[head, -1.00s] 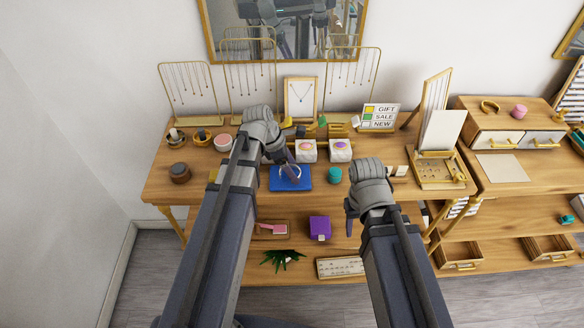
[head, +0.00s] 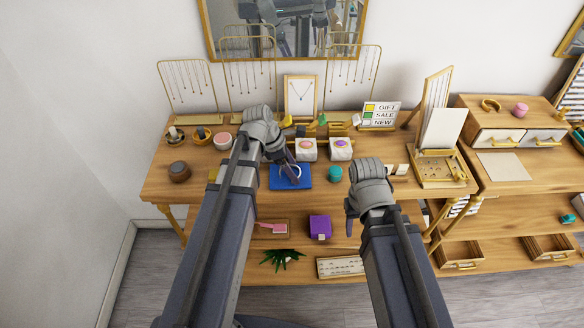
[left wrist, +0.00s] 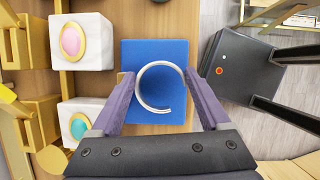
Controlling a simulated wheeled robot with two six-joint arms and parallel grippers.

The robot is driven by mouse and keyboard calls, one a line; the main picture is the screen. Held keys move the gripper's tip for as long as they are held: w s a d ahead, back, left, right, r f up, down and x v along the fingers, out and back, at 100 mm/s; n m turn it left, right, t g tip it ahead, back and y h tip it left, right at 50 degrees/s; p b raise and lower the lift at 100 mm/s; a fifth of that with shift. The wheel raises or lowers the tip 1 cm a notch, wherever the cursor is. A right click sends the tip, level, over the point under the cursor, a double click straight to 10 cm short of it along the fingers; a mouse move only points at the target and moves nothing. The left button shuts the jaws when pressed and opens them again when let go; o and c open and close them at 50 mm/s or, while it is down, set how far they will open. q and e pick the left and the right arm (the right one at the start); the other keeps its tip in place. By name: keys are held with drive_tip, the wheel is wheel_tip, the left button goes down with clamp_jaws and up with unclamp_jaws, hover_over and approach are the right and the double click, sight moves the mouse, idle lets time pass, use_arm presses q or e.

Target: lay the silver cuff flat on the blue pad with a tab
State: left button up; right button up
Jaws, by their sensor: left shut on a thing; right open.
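The silver cuff (left wrist: 143,73), an open ring with its gap at the lower right, shows in the left wrist view over the blue pad (left wrist: 155,50). My left gripper (left wrist: 158,82) is shut on it, with one finger at each side. The cuff appears to lie level, but I cannot tell whether it touches the pad. In the head view the blue pad (head: 303,184) lies on the table, partly covered by my left gripper (head: 291,176). My right gripper (head: 350,222) is open and empty in front of the table.
Necklace stands (head: 187,92) line the back. The table left of the pad's front is mostly clear.

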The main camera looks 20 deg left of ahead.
use_arm(q)
drive_tip(key=shift+f+b, duration=0.45)
drive_tip(key=shift+f, duration=0.05)
idle(0.7)
drive_tip(key=o, duration=1.2)
drive_tip(key=shift+r, duration=0.1)
drive_tip(key=p+v, duration=0.6)
drive_tip(key=shift+r, duration=0.25)
drive_tip(key=shift+s+a+r+p, duration=0.15)
drive_tip(key=shift+a+r+p, duration=0.25)
drive_tip(key=shift+r+p, duration=0.15)
drive_tip(key=shift+f, duration=0.1)
